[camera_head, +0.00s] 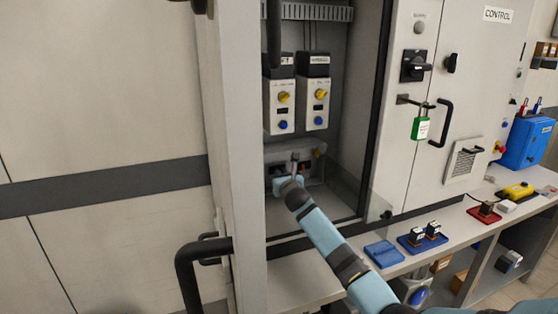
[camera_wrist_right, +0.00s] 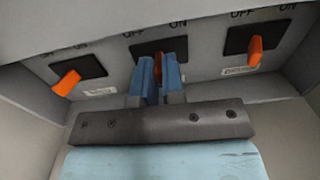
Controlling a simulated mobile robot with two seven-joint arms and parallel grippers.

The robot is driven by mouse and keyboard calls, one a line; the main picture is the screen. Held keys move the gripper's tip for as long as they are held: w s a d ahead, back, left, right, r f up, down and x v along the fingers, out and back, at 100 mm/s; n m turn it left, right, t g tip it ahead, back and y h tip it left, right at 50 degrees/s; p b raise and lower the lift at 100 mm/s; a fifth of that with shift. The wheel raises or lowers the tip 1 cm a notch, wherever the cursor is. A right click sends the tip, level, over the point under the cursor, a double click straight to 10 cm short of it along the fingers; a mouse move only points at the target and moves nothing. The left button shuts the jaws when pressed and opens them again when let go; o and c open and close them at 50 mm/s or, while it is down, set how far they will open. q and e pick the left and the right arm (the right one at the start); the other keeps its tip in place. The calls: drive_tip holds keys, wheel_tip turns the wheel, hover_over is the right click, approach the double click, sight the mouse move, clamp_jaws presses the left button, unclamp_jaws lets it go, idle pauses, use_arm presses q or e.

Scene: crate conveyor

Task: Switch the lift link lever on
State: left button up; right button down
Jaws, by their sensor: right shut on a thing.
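Three orange levers on dark plates marked OFF and ON sit in a row in the right wrist view: a left lever (camera_wrist_right: 67,83), a middle lever (camera_wrist_right: 158,68) and a right lever (camera_wrist_right: 254,52). The small labels under them are too blurred to read, so I cannot tell which is the lift link lever. My right gripper (camera_wrist_right: 160,75) has its blue fingers shut on the middle lever, which is mostly hidden between them. In the head view my right gripper (camera_head: 293,167) reaches into the low grey box in the cabinet. My left gripper is not in view.
The open cabinet's left edge (camera_head: 232,150) stands close to my right arm. Two drive units (camera_head: 281,107) hang above the lever box. A grey bench (camera_head: 310,283) below carries a blue tray (camera_head: 384,254). A green tag (camera_head: 420,128) hangs on the right door.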

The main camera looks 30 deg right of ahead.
drive_tip(key=shift+d+r+n+y+p, duration=0.25)
drive_tip(key=shift+r+p, duration=0.2)
drive_tip(key=shift+p, duration=0.4)
drive_tip(key=n+y+p, duration=0.1)
drive_tip(key=y+p, duration=0.1)
drive_tip(key=p, duration=0.1)
drive_tip(key=shift+s+d, duration=0.1)
drive_tip(key=shift+d, duration=0.05)
drive_tip(key=shift+d+f+n+t+y+p, duration=0.15)
drive_tip(key=shift+n+y+p, duration=0.2)
drive_tip(key=shift+p, duration=0.3)
drive_tip(key=shift+d+n+t+y+p, duration=0.1)
drive_tip(key=shift+n+t+y+p, duration=0.1)
drive_tip(key=shift+y+p, duration=0.3)
drive_tip(key=n+y, duration=0.1)
drive_tip(key=y+p, duration=0.1)
drive_tip(key=shift+d+f+n+y+p, duration=0.2)
drive_tip(key=shift+n+y+p, duration=0.1)
drive_tip(key=shift+n, duration=0.1)
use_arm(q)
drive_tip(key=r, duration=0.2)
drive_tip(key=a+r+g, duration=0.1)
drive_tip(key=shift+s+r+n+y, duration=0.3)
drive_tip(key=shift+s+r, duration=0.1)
use_arm(e)
drive_tip(key=shift+d+f+n+y, duration=0.15)
drive_tip(key=shift+n+y, duration=0.35)
drive_tip(key=shift+y, duration=0.6)
drive_tip(key=c, duration=1.2)
unclamp_jaws()
